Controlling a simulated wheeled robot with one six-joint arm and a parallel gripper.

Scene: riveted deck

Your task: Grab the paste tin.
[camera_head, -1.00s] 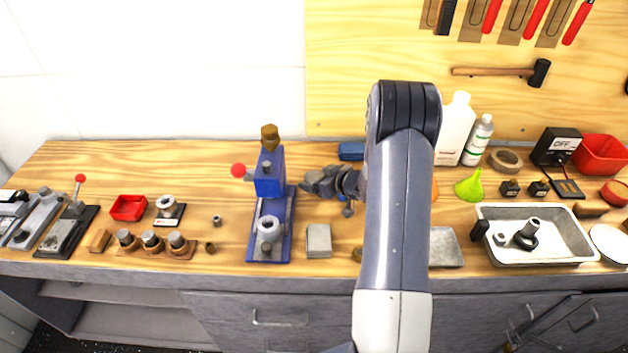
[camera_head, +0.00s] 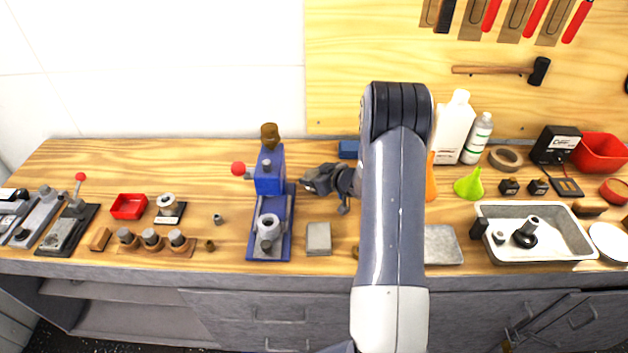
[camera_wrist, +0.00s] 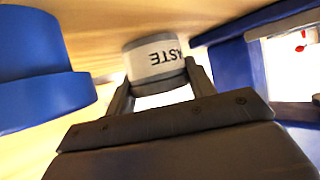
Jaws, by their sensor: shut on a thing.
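The paste tin (camera_wrist: 154,60) is a short round tin with a pale label lettered in dark print, of which only part shows, upside down, in the wrist view. My gripper (camera_wrist: 157,88) is shut on it, one finger on each side. In the head view my gripper (camera_head: 314,181) is low over the bench, just right of the blue press. There the tin cannot be told apart from the fingers.
The blue press (camera_head: 270,180) with a red knob stands close left of my gripper. A blue object (camera_head: 348,149) lies behind it, and a grey block (camera_head: 319,238) in front. A metal tray (camera_head: 535,252), green funnel (camera_head: 469,184) and white bottle (camera_head: 455,127) are to the right.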

